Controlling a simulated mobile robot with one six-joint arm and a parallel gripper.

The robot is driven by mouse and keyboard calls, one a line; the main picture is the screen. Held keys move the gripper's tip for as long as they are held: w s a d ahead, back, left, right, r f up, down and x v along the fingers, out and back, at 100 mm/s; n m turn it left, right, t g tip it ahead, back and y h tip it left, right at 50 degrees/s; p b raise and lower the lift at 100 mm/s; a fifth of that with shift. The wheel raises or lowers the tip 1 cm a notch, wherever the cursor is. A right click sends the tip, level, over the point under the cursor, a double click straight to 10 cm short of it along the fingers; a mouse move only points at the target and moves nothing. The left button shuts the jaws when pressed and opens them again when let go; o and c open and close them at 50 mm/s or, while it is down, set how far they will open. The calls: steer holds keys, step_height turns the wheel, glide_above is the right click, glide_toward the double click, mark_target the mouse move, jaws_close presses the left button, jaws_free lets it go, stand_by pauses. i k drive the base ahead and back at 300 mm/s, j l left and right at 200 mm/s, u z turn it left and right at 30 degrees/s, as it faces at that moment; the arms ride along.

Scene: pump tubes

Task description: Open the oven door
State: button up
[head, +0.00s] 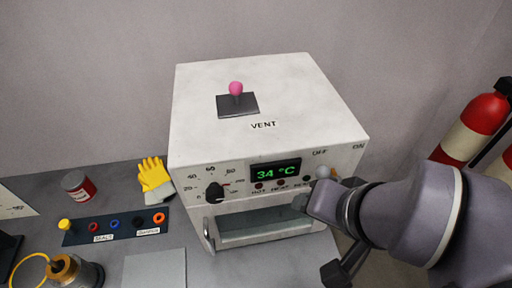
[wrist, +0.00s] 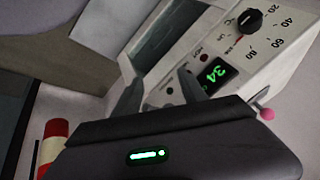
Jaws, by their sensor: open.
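The oven (head: 260,160) is a white box with a control panel on its front. Its door (head: 265,228), with a dark grey window, is below the panel and looks shut. A silver upright handle (head: 208,235) is at the door's left edge. My gripper (head: 318,198) is in front of the right end of the panel, well to the right of the handle and not on it. It is open and empty. The wrist view shows my gripper (wrist: 190,88) in front of the panel and part of the oven door (wrist: 165,35); the handle is not clear there.
The panel has a black dial (head: 215,192) and a green display (head: 276,172) reading 34 °C. A pink-knobbed vent lever (head: 236,92) stands on top. Yellow gloves (head: 154,174), a red can (head: 77,185) and a ring board (head: 115,226) lie left. A fire extinguisher (head: 470,125) is at right.

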mark_target(203, 217)
steer(key=k+j+u, duration=0.1)
steer(key=k+j, duration=0.15)
steer(key=k, duration=0.25)
steer(key=k+j, duration=0.35)
steer(key=k+j+u, duration=0.15)
steer(key=k+j, duration=0.15)
steer(key=k, duration=0.3)
steer(key=i+l+u, duration=0.15)
steer(key=i, duration=0.3)
